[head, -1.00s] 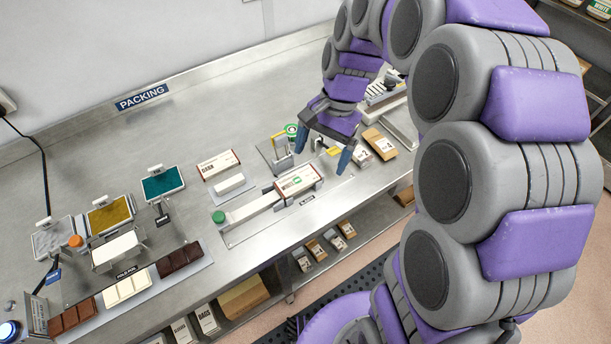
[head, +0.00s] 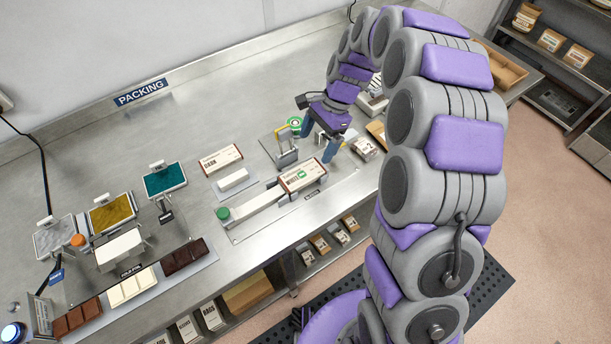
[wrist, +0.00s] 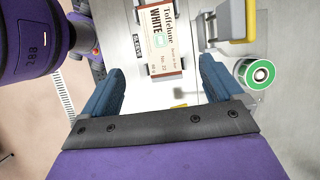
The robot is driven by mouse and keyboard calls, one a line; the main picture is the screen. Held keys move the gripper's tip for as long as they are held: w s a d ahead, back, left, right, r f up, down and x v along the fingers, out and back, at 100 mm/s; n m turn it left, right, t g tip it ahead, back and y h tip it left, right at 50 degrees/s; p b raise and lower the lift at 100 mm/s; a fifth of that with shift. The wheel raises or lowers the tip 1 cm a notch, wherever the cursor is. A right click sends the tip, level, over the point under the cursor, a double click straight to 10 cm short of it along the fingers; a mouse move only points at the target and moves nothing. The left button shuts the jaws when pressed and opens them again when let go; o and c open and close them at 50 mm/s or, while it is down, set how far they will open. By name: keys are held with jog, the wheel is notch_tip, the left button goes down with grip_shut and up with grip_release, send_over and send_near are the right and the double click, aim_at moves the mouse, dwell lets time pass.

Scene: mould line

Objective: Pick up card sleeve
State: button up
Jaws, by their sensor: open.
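A white card sleeve with brown edges, a green mark and the words "Toffelune WHITE" (head: 302,175) lies at the right end of a long white slide fixture (head: 255,204) on the steel bench. In the wrist view the card sleeve (wrist: 163,38) is ahead of the fingertips, roughly centred between them. My gripper (head: 319,140) is above the bench, behind and right of the sleeve, with its blue fingers apart. In the wrist view my gripper (wrist: 157,80) is open with nothing between the fingers. No contact with the sleeve shows.
A green-topped reel (wrist: 257,74) and a yellow-handled metal stand (head: 285,140) are close to my gripper. A second printed carton (head: 220,159) and a white bar (head: 233,179) lie left. Small packs (head: 364,147) are at right. Bare bench lies behind.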

send_over(302, 173)
jog(key=w+d, duration=0.1)
notch_tip(302, 173, down, 5)
jog(key=shift+d+r+b, duration=0.1)
jog(key=shift+b, duration=0.35)
jog(key=shift+d+f, duration=0.15)
jog(key=shift+f, duration=0.15)
jog(key=f, duration=0.1)
jog(key=f+b, duration=0.1)
jog(key=f, duration=0.2)
jog(key=shift+s+f+b, duration=0.1)
jog(key=shift+s+b, duration=0.25)
jog(key=shift+a+f, duration=0.2)
jog(key=shift+f, duration=0.05)
jog(key=shift+a, duration=0.25)
jog(key=shift+d, duration=0.25)
jog(key=c, duration=1.1)
jog(key=shift+a, duration=0.15)
jog(key=shift+r, duration=0.2)
